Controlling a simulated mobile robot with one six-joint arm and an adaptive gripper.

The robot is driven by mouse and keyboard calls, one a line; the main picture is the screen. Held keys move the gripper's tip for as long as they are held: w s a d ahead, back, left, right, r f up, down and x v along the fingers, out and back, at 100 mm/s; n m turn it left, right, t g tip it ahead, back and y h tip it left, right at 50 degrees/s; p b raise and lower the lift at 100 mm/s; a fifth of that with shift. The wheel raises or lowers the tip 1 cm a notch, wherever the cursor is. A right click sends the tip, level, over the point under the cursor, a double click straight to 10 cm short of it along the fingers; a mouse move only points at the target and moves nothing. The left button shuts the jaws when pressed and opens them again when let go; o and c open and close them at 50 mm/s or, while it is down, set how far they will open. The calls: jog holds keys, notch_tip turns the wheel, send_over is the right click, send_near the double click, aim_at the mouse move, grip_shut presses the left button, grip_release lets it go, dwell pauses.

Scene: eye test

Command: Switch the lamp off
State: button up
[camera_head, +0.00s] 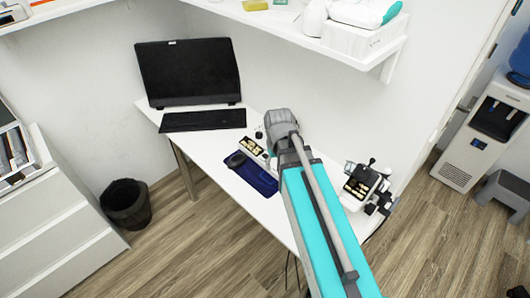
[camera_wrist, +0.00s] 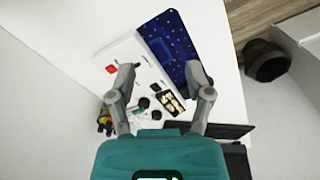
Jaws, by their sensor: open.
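No lamp can be made out for sure in either view. In the wrist view, a long white unit (camera_wrist: 132,55) lies on the white desk (camera_wrist: 85,40), with a red switch-like part (camera_wrist: 110,69) on it. Small black round parts (camera_wrist: 143,103) and a dark tray of gold pieces (camera_wrist: 172,104) are by its lower end. My gripper (camera_wrist: 160,68) is open and empty, its fingers spread over the unit; the red part is just outside the left fingertip. In the head view, my wrist hides much of the unit, and my fingers cannot be made out.
A black screen (camera_head: 188,72) and keyboard (camera_head: 203,121) stand at the desk's back left. A white device (camera_head: 358,190) stands at right. A shelf (camera_head: 290,32) overhangs the wall side.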

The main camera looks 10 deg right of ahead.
aim_at(263, 154)
jog(key=w+f+n, duration=0.1)
jog(key=w+n, duration=0.4)
jog(key=w, duration=1.5)
jog(key=shift+a+b, duration=0.4)
jog(key=shift+b, duration=0.05)
jog(key=shift+f, duration=0.15)
notch_tip(263, 154, down, 14)
jog(key=b, duration=1.4)
jog(key=shift+r, duration=0.2)
grip_shut()
